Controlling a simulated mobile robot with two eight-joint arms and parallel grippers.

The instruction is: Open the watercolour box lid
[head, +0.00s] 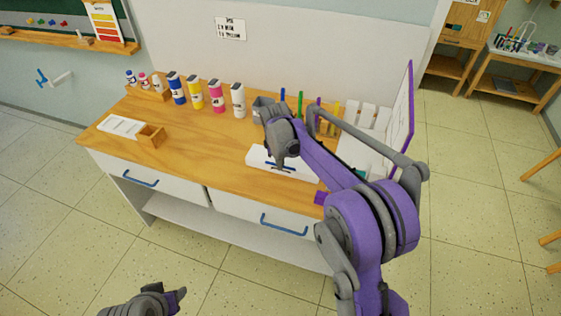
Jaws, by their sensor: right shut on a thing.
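A low white box (306,172), which looks like the watercolour box, lies near the front of the wooden desktop, with a dark blue bar across its top. My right gripper (283,163) points down over it and is shut on what looks like this blue bar. The fingertips are small and partly hidden by the wrist. The box top looks flat; I cannot tell whether the lid is lifted at all. My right arm hides the box's surroundings on the right. My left gripper (165,299) is at the bottom edge, low over the floor and away from the desk; its jaw opening is unclear.
Several paint bottles (217,97) stand along the back of the desk (215,145). A white tray (121,127) and small wooden box (151,136) are at the left. Upright coloured sticks (300,103) and a purple-edged upright panel (404,115) stand at the right.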

